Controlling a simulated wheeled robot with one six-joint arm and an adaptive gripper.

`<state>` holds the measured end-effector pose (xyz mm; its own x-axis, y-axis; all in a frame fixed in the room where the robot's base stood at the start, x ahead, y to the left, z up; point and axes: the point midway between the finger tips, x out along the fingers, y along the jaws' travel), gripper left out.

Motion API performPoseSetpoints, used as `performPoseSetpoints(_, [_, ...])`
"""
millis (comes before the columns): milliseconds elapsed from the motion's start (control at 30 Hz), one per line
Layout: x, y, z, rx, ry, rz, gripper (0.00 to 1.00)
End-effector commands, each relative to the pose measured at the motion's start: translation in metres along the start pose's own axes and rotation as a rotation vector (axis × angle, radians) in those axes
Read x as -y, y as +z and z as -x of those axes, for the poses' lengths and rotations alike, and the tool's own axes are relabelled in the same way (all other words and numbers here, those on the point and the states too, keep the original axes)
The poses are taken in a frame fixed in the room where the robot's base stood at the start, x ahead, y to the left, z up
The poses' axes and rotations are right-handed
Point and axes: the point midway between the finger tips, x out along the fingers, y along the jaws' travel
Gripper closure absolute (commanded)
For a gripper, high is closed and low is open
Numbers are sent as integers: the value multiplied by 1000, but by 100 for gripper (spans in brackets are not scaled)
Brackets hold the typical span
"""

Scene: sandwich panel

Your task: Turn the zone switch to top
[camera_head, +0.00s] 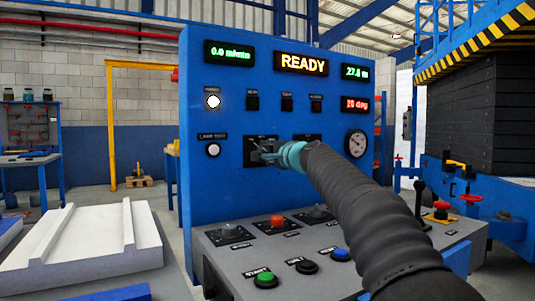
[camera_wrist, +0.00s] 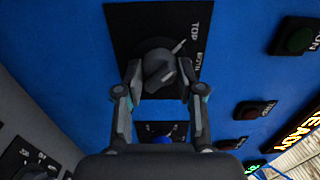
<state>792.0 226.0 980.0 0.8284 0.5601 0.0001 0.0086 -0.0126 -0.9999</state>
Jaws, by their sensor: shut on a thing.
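The zone switch is a dark round knob (camera_wrist: 158,68) on a black plate (camera_head: 252,158) on the blue panel. The plate carries the word TOP and a second label that looks like BOTH, seen sideways in the wrist view. A pale line by the knob's edge points toward the space near these words; the exact setting is hard to read. My gripper (camera_wrist: 160,75) is shut on the knob, one finger on each side. In the head view my gripper (camera_head: 266,154) reaches the plate from the right and hides most of the switch.
A second black plate (camera_wrist: 163,129) with a blue knob lies close below my fingers in the wrist view. Buttons (camera_wrist: 249,110) line the right there. In the head view, a gauge (camera_head: 356,143) is right of my arm, and a sloped console (camera_head: 235,262) with buttons juts out below.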

Motion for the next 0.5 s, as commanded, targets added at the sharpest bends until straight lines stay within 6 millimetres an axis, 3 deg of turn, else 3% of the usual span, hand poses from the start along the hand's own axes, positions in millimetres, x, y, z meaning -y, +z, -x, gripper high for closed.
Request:
performPoseSetpoints(67, [0, 0, 0, 0, 0, 1, 97])
performPoseSetpoints(100, [0, 0, 0, 0, 0, 1, 60])
performPoseSetpoints(200, [0, 0, 0, 0, 0, 1, 37])
performPoseSetpoints(500, [0, 0, 0, 0, 0, 0, 37])
